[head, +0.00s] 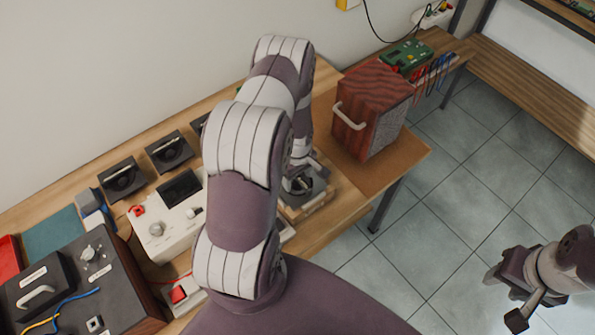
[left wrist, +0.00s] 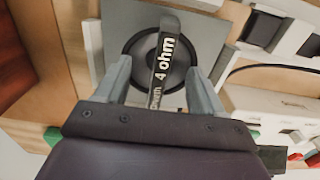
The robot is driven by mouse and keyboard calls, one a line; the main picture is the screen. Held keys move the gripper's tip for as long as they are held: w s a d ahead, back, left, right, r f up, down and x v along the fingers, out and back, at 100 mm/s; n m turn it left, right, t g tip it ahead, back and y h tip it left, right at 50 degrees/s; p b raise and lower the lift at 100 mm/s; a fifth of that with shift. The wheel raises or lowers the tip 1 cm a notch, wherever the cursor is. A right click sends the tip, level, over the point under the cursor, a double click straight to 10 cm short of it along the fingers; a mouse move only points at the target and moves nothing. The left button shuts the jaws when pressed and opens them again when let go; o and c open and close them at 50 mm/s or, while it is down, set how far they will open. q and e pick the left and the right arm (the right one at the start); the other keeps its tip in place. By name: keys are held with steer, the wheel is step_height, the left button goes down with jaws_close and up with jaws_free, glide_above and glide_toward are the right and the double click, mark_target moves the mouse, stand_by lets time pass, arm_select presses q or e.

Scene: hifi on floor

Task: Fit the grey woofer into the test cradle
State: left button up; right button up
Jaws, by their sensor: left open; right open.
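The grey woofer (left wrist: 190,28) is a square grey plate with a black cone and a bar handle marked "4 ohm" (left wrist: 166,62). In the head view the woofer (head: 318,187) lies on the light wood test cradle (head: 318,208), partly hidden by my left arm. I cannot tell whether it is fully seated. My left gripper (left wrist: 160,85) is open above the woofer, one finger on each side of the handle with gaps visible. My right gripper (head: 502,298) is open and empty over the floor at the right.
Several black woofers (head: 122,180) stand along the back of the bench. A white instrument (head: 165,222) and a dark box with knobs (head: 85,270) are at the left. A red wooden speaker cabinet (head: 372,108) with a white handle is right of the cradle. Tiled floor is clear at right.

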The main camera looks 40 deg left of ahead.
arm_select(q)
step_height(320, 180, up, 13)
steer(key=b, duration=0.2)
steer(key=shift+f, duration=0.15)
step_height(320, 180, up, 8)
steer(key=p, duration=0.7)
